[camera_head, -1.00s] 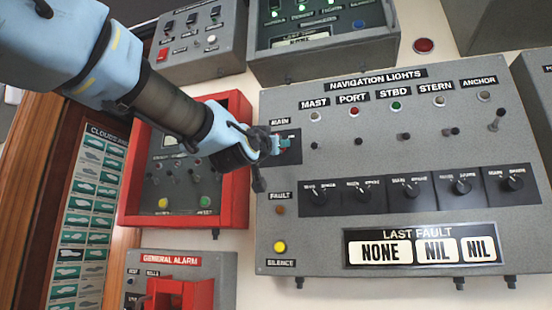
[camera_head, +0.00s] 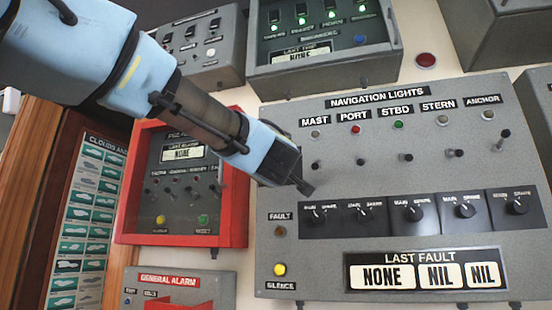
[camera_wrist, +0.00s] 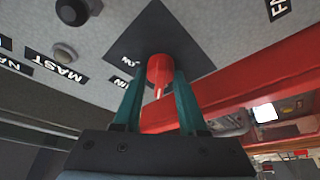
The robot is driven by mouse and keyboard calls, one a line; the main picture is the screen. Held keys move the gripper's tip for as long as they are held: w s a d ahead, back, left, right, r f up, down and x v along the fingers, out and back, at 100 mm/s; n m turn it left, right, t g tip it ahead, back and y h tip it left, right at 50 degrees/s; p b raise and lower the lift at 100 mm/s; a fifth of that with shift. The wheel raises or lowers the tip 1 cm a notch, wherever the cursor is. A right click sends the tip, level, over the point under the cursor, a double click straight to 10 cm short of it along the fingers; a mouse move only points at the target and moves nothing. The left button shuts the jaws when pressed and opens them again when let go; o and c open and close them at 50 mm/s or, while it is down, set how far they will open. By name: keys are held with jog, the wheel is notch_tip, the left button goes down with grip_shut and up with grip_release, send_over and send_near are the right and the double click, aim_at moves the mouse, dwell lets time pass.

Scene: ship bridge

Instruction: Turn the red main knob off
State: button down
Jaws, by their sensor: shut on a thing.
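The red main knob (camera_wrist: 159,68) shows in the wrist view on a dark square plate (camera_wrist: 190,40), with a white line on its near end. My gripper's two teal fingers (camera_wrist: 160,80) are on either side of it, shut on it. In the head view my gripper (camera_head: 302,186) is at the left side of the grey navigation lights panel (camera_head: 450,130). There my wrist hides the knob and its label. The exact position the knob points to cannot be told.
Small toggles, such as the one under MAST (camera_head: 315,166), stand right of my gripper. A row of black selector knobs (camera_head: 415,213) lies below. A red-framed panel (camera_head: 239,215) is close on the left. Free air lies in front of the lower panel.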

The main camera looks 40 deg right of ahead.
jog(key=shift+n+y, duration=0.3)
jog(key=shift+n, duration=0.3)
jog(key=shift+c, duration=2.3)
grip_release()
jog(key=b+v, duration=0.2)
jog(key=v, duration=0.8)
jog(key=shift+s+a, duration=0.25)
jog(key=shift+s, duration=0.05)
jog(key=shift+f, duration=0.1)
